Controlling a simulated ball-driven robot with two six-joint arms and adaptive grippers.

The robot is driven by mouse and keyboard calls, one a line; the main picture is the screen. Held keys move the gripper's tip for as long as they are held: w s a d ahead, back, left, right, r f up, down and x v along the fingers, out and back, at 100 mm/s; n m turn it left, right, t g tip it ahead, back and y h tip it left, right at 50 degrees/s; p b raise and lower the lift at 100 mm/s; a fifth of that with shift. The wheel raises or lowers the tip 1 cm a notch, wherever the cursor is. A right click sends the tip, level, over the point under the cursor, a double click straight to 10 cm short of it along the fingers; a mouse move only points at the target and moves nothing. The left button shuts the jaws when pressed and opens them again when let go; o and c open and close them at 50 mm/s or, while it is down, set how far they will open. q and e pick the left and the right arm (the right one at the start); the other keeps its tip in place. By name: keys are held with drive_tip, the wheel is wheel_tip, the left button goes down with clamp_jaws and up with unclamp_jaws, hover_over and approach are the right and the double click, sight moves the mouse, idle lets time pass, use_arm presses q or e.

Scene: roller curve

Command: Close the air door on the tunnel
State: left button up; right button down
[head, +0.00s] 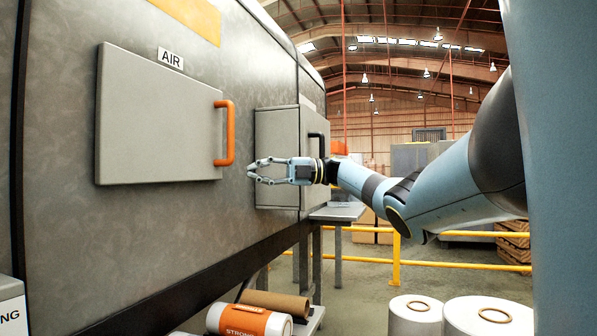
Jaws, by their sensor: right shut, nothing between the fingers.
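The air door (155,118) is a grey panel with an orange handle (229,133) on its right edge, under an AIR label (171,58) on the tunnel (60,215). The door looks flat against the tunnel wall, though I cannot tell whether a small gap is left. My right gripper (250,170) points left, just to the right of and a little below the handle, apart from it. It is shut and holds nothing. My left gripper is out of view.
A second grey box with a black handle (321,140) stands out from the tunnel behind my right gripper. A yellow railing (396,262) runs across the right. Below are white rolls (415,318), a cardboard tube (275,302) and an orange-labelled roll (248,322).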

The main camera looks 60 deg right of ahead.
use_arm(q)
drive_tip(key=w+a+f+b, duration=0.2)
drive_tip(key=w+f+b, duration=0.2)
drive_tip(key=b, duration=0.1)
use_arm(e)
drive_tip(key=s+d, duration=0.3)
drive_tip(key=d, duration=0.4)
drive_tip(key=shift+s+f, duration=0.15)
drive_tip(key=shift+f, duration=0.1)
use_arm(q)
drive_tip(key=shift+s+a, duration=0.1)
